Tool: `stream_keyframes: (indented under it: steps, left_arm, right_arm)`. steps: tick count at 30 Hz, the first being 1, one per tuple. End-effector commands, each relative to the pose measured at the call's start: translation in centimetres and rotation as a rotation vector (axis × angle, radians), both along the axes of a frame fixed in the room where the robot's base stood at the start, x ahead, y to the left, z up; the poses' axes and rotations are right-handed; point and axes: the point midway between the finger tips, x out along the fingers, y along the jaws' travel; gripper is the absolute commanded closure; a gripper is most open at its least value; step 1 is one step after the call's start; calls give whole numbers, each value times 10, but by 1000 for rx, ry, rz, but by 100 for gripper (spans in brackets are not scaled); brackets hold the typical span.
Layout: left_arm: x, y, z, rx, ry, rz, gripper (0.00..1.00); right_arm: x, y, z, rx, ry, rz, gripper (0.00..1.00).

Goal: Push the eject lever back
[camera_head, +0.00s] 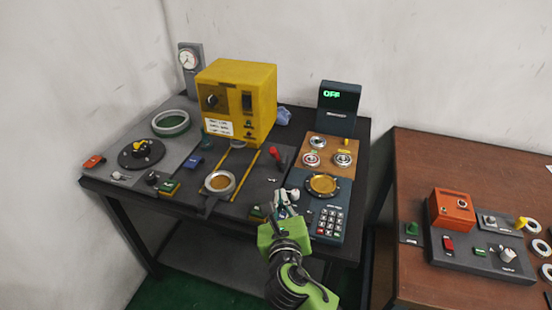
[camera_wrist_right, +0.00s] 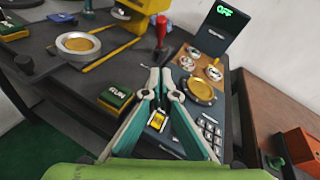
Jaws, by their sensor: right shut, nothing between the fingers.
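The eject lever, which I take to be the red-handled lever (camera_head: 275,154), stands on the dark panel right of the yellow machine. It also shows upright in the right wrist view (camera_wrist_right: 161,30), just beyond my fingertips. My right gripper (camera_head: 284,198) is shut and empty, in front of the lever and apart from it. In the right wrist view its two fingers (camera_wrist_right: 160,74) meet at the tips below the lever's base. My left gripper is not in view.
The yellow machine (camera_head: 238,95) stands behind, with a ring holder (camera_head: 220,183) in front. Right of the lever are a brown gauge panel (camera_head: 328,143), a keypad (camera_head: 329,220) and a display reading OFF (camera_head: 339,100). A brown table (camera_head: 450,160) stands farther right.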

Motion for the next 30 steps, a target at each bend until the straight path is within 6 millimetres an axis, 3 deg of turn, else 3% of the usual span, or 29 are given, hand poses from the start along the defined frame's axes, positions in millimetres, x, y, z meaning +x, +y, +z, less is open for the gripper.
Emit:
stream_keyframes:
  steps: [6,9,14,21,25,30]
  left_arm:
    - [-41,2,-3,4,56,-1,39]
    - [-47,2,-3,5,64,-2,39]
    - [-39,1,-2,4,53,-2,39]
    - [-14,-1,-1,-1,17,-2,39]
    - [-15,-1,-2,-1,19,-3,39]
    - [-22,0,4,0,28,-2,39]
  right_arm:
    - [1,0,0,1,0,0,100]
    - [6,0,-1,1,0,-1,100]
    - [28,0,-5,1,0,-3,100]
    - [76,1,-17,1,2,-2,100]
    - [99,2,-22,2,2,-2,100]
    - [120,8,-7,3,0,0,100]
